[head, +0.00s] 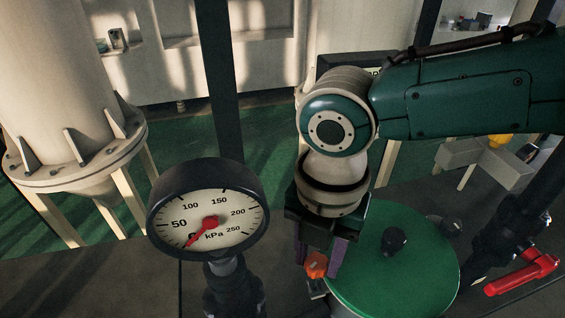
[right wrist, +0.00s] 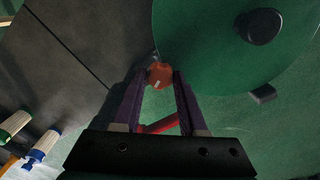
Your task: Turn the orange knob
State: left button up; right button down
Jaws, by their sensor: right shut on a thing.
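The orange knob (head: 316,265) sits low in the head view, just left of the green round lid. My right gripper (head: 320,262) reaches down to it from above, its purple fingers on either side of the knob. In the right wrist view the knob (right wrist: 160,75) shows between the two fingertips (right wrist: 161,78), with a small pale mark on its face. The right gripper is shut on the knob. The knob's far side and base are partly hidden. My left gripper is in neither view.
A pressure gauge (head: 208,212) with a red needle stands left of my right gripper. The green lid (head: 400,260) with a black knob (head: 394,240) lies close on the right. A red-handled valve (head: 522,272) is at the far right.

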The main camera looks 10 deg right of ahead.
jog(key=m+p, duration=0.1)
jog(key=m, duration=0.4)
jog(key=shift+r+m, duration=0.1)
jog(key=shift+m, duration=0.2)
jog(key=m+p, duration=0.2)
jog(key=m, duration=0.4)
jog(key=m+p, duration=0.2)
jog(key=m, duration=0.4)
jog(key=shift+m, duration=0.3)
jog(key=m+p, duration=0.1)
jog(key=m, duration=0.4)
jog(key=shift+m, duration=0.3)
jog(key=shift+c, duration=2.2)
grip_release()
